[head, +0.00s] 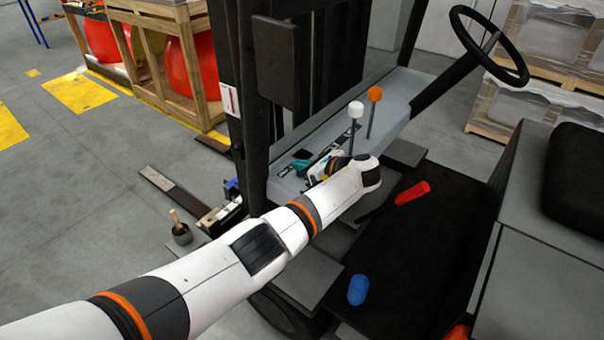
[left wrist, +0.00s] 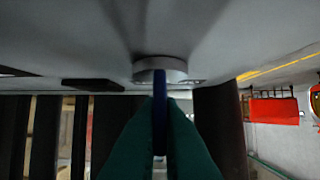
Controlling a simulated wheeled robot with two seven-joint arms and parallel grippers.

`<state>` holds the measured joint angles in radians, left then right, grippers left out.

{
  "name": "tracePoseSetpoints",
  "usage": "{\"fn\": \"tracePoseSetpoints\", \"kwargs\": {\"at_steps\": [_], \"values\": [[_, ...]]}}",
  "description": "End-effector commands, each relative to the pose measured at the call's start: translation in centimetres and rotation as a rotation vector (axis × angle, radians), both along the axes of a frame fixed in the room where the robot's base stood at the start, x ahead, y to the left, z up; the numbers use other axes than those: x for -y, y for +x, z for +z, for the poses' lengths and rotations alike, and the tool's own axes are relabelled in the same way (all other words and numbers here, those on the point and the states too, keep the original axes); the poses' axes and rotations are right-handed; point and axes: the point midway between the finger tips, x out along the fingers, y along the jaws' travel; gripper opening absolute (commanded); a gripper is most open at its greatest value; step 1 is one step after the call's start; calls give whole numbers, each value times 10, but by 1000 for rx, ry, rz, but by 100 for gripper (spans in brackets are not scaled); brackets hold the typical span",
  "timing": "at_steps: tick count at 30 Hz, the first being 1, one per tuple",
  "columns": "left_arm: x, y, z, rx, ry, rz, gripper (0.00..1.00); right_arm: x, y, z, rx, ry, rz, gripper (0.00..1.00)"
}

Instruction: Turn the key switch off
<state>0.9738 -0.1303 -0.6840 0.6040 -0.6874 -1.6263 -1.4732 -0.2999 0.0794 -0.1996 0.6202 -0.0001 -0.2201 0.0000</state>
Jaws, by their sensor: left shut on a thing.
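My left arm reaches across to the grey dashboard (head: 395,95) of a forklift in the head view. The key meets the round silver key switch (left wrist: 175,66) on the grey panel. The key switch cannot be made out in the head view. My right gripper is not in view.
The steering wheel (head: 487,45) is farther right. Black mast posts (head: 245,100) stand behind the gripper.

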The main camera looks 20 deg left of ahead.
Motion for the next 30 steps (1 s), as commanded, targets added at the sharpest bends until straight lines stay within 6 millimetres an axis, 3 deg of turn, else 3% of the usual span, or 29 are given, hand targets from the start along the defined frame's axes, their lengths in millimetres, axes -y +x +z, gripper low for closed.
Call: {"fn": "tracePoseSetpoints", "kwargs": {"at_steps": [6,20,21,24,30], "values": [[0,-1,-3,-4,-2,51,0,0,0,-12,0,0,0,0],[0,-1,-3,-5,-3,63,0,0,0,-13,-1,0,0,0],[0,-1,-3,-5,-3,63,10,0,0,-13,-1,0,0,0],[0,-1,-2,-4,-3,63,27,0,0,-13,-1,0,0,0],[0,0,-1,-2,-1,61,27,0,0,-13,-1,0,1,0]]}}
